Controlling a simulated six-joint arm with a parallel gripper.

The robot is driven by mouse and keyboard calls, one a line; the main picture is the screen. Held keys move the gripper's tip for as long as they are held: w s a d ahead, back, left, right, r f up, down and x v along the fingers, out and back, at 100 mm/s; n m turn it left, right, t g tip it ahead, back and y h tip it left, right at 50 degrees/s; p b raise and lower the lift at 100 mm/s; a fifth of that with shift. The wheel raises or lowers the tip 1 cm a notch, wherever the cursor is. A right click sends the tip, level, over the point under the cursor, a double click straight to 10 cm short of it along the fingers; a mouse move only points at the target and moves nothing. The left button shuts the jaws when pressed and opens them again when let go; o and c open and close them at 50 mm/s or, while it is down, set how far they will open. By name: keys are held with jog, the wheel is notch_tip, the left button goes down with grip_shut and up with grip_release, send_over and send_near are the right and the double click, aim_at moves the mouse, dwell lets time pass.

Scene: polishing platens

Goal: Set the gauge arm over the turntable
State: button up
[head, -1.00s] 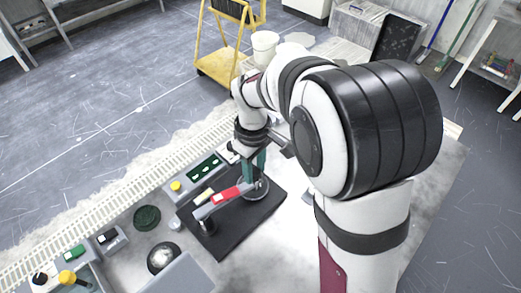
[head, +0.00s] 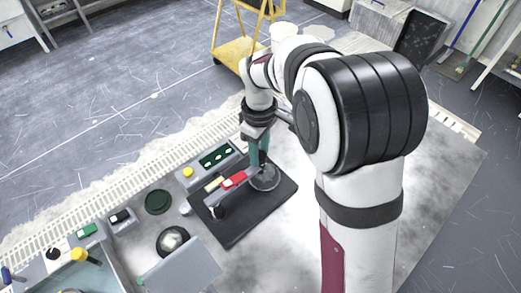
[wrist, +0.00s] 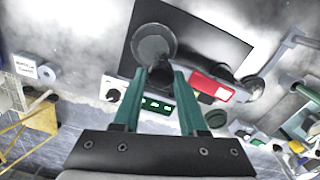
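The turntable (head: 266,180) is a dark round disc on a black mat; it shows at the top of the wrist view (wrist: 152,40). The gauge arm, a grey bar with a red block (head: 234,180), runs from a short post at the mat's lower left to the turntable's left edge. Its red block also shows in the wrist view (wrist: 211,86). My gripper (head: 258,163) points down at the bar's turntable end. In the wrist view its teal fingers (wrist: 160,76) stand apart, with a dark part between or just beyond the tips. Whether they clamp it is unclear.
The black mat (head: 236,228) lies on a pale worn bench. A grey box with green slots (head: 217,158) stands behind it. A dark green disc (head: 158,201), a black bowl (head: 173,241) and small switch boxes are to the left. The bench right of the mat is bare.

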jog(key=o, duration=0.4)
notch_tip(320, 180, up, 16)
jog(key=shift+f, duration=0.1)
dwell(0.4)
jog(key=s+d+f+m, duration=0.2)
jog(key=s+d+m, duration=0.1)
jog(key=s+m, duration=0.3)
jog(key=s+d+f+m+y, duration=0.1)
jog(key=s+d+f+m, duration=0.2)
jog(key=s+m, duration=0.3)
jog(key=s+d+f+m, duration=0.3)
jog(key=s+m, duration=0.2)
jog(key=s, duration=0.8)
jog(key=shift+s+d+f+m+y, duration=0.15)
jog(key=shift+d+f+m+y, duration=0.05)
jog(key=shift+d+m+y, duration=0.2)
